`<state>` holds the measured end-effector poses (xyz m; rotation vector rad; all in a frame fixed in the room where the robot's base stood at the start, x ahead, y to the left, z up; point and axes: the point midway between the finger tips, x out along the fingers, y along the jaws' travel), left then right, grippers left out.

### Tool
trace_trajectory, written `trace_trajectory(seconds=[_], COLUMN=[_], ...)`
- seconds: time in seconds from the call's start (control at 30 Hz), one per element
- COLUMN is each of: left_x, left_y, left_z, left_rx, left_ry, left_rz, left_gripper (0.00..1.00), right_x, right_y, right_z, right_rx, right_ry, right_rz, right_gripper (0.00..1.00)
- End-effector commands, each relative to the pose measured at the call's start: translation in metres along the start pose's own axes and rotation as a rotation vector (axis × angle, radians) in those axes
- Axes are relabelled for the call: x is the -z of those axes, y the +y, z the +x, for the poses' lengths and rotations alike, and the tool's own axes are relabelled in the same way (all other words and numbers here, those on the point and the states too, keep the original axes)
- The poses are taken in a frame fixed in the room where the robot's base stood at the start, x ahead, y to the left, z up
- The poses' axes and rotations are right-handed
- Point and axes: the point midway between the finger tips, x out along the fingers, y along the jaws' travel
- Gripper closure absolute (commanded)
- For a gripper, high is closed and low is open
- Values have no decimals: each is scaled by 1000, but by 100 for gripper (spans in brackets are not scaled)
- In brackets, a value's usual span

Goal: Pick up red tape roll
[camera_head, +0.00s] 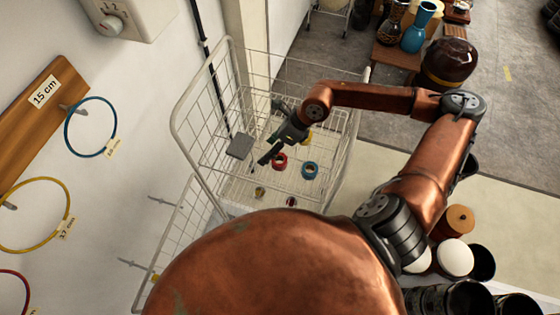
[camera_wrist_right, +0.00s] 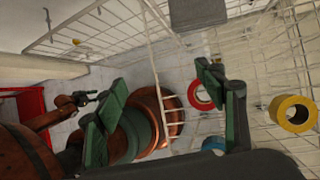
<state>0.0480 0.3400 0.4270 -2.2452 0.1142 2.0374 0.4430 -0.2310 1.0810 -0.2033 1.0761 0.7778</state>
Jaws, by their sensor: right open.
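The red tape roll (camera_head: 280,167) lies in the white wire basket, close to my right gripper (camera_head: 271,147). In the wrist view the red tape roll (camera_wrist_right: 194,97) shows beside the right-hand finger, which covers part of it. My right gripper (camera_wrist_right: 162,103) is open, its green fingers wide apart, with no tape roll held between them. In the head view its fingers are just above and left of the roll. A small gripper, apparently my left one (camera_wrist_right: 88,98), shows at the left of the wrist view, too small to read.
A blue tape roll (camera_head: 310,177) lies right of the red one. A yellow roll (camera_wrist_right: 292,125) stands in the wrist view's right part. A grey box (camera_head: 240,146) is left of the gripper. The basket's wire walls (camera_head: 212,150) enclose the space. Drums (camera_head: 454,258) stand at lower right.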

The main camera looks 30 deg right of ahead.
Motion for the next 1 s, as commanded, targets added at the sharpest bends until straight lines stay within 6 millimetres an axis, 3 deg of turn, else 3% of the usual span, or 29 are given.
trace_trajectory(seconds=[0.1, 0.23, 1.0], left_x=[0, 0, -1], left_y=[0, 0, -1], left_z=[0, 0, -19], left_rx=[0, 0, 0], left_ry=[0, 0, -3], left_rz=[0, 0, -1], left_gripper=[60, 60, 60], right_x=[32, 51, 75], right_y=[-24, -40, -61], right_z=[8, 11, 86], right_rx=[119, 187, 206], right_ry=[76, 114, 125], right_rz=[-40, -60, -66], right_gripper=[36, 36, 36])
